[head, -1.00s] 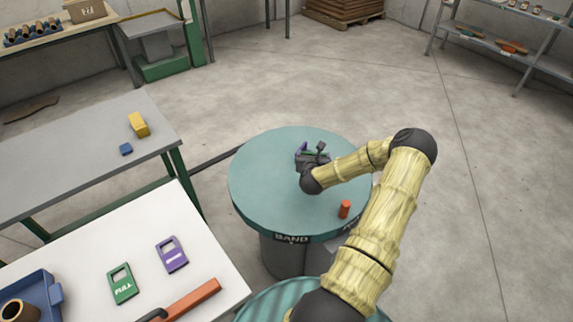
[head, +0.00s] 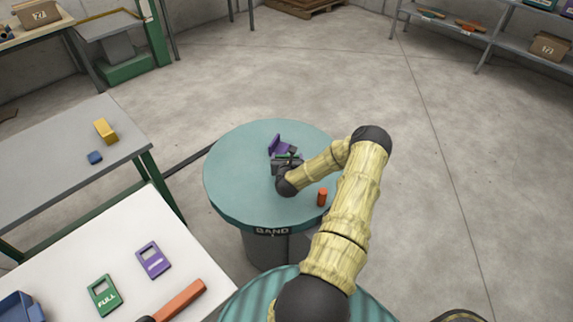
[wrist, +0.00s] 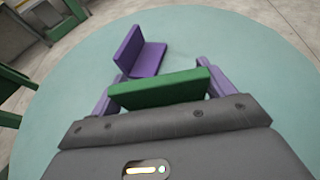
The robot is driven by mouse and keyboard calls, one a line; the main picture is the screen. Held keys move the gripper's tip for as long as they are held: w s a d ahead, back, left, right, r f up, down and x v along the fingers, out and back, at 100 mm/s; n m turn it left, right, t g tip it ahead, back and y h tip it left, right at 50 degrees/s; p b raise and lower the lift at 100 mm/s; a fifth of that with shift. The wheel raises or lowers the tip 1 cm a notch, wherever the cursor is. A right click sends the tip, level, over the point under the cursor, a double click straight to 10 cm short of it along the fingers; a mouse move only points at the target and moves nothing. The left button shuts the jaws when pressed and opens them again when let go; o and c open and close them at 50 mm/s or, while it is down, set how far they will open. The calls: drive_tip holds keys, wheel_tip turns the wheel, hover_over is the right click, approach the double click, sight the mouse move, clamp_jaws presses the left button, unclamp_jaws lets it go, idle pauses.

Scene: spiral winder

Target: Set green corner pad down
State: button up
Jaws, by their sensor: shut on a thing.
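The green corner pad (wrist: 160,90) is between the two purple-grey fingers of my gripper (wrist: 160,84) in the wrist view. My gripper is shut on it, over the round teal table top (head: 236,180). In the head view my gripper (head: 288,158) is near the middle of the table, with a small strip of green showing at its fingers. A purple corner pad (wrist: 142,55), L-shaped, stands on the table just beyond the green pad; it also shows in the head view (head: 275,144). I cannot tell whether the green pad touches the table.
An orange cylinder (head: 322,197) stands on the table's right side, near my arm. A grey bench (head: 60,160) holds yellow and blue blocks.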

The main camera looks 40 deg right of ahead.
drive_tip(key=shift+f, duration=1.85)
drive_tip(key=shift+f, duration=0.15)
drive_tip(key=o, duration=0.9)
